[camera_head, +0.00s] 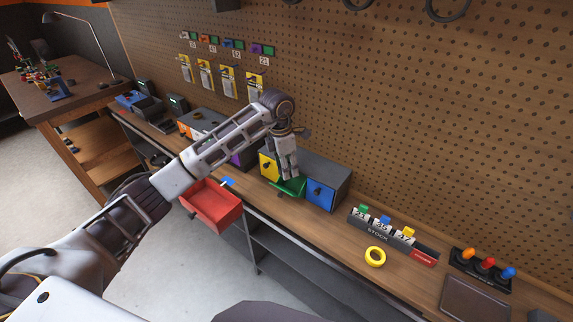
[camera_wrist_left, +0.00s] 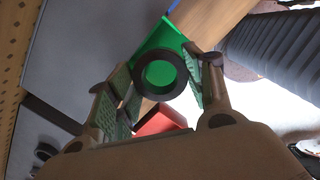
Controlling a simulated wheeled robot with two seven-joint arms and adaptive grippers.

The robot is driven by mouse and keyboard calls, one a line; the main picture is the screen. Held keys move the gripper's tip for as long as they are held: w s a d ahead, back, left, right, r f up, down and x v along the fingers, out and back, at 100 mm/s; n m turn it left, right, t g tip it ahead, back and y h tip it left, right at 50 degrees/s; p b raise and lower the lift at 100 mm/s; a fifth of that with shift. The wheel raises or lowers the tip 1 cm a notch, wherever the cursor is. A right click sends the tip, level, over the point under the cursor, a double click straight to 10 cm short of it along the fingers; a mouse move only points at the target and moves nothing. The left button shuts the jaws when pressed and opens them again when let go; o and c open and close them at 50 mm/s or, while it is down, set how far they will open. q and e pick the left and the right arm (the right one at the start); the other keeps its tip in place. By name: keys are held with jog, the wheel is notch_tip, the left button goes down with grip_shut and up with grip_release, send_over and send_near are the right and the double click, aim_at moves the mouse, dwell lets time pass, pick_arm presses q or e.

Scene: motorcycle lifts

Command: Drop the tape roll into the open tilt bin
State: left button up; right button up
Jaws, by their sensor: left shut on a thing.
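My left gripper (camera_head: 288,172) points down over the green tilt bin (camera_head: 292,188), which is tipped open between a yellow and a blue bin front. In the left wrist view, my left gripper (camera_wrist_left: 165,88) is shut on a dark tape roll (camera_wrist_left: 161,96). The green bin (camera_wrist_left: 152,42) shows behind the roll and through its hole. In the head view the roll is hidden or too small to make out. I cannot tell how far it is above the bin. My right gripper is not in view.
The yellow bin front (camera_head: 268,167) and the blue one (camera_head: 320,195) flank the green bin. A red open bin (camera_head: 212,208) juts out at the left. A yellow ring (camera_head: 375,256) lies on the counter near the stock rack (camera_head: 378,237). A pegboard wall stands behind.

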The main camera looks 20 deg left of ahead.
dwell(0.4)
pick_arm(q)
jog(key=o, duration=1.1)
notch_tip(320, 180, up, 12)
jog(key=a, duration=0.1)
jog(key=shift+s, duration=0.45)
dwell(0.8)
